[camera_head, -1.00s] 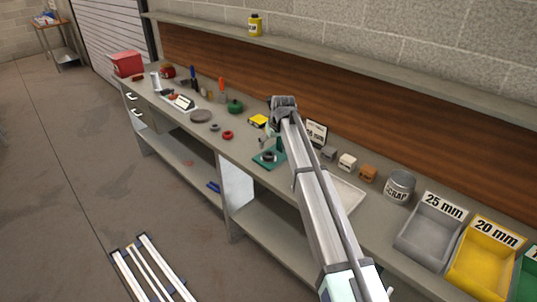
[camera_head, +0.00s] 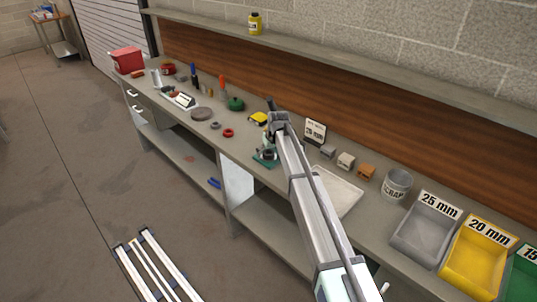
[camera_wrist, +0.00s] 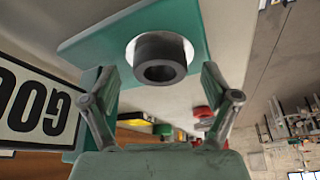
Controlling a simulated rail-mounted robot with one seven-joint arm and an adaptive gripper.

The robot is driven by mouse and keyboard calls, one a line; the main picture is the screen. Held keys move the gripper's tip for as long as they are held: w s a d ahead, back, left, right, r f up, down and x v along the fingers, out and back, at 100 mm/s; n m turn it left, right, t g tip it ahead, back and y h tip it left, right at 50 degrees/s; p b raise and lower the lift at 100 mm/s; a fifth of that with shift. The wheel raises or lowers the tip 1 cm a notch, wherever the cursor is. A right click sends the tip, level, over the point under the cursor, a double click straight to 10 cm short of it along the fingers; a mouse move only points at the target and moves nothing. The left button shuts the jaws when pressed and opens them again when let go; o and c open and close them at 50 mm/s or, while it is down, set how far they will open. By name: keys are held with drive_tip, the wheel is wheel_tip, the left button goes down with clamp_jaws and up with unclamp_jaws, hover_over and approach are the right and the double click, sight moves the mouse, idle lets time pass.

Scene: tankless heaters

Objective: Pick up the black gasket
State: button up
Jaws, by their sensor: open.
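The black gasket (camera_wrist: 160,58) is a thick ring on a white round spot of a green stand (camera_wrist: 85,42) in the wrist view. In the head view the gasket (camera_head: 268,154) is small and sits on the green stand (camera_head: 262,162) at mid bench. My gripper (camera_wrist: 157,85) is open, one finger on each side of the picture below the ring, with nothing between them. The ring lies ahead of the fingertips, apart from them as far as I can tell. In the head view my arm hides part of the stand.
A sign with black letters (camera_wrist: 32,110) stands close at the left in the wrist view. Small blocks (camera_head: 346,160), a white tray (camera_head: 338,192) and a scrap can (camera_head: 396,185) lie right of the stand. A red ring (camera_head: 228,132) lies left, with bare bench between.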

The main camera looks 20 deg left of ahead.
drive_tip(key=c, duration=1.4)
drive_tip(key=shift+o, duration=0.2)
drive_tip(key=shift+r, duration=0.15)
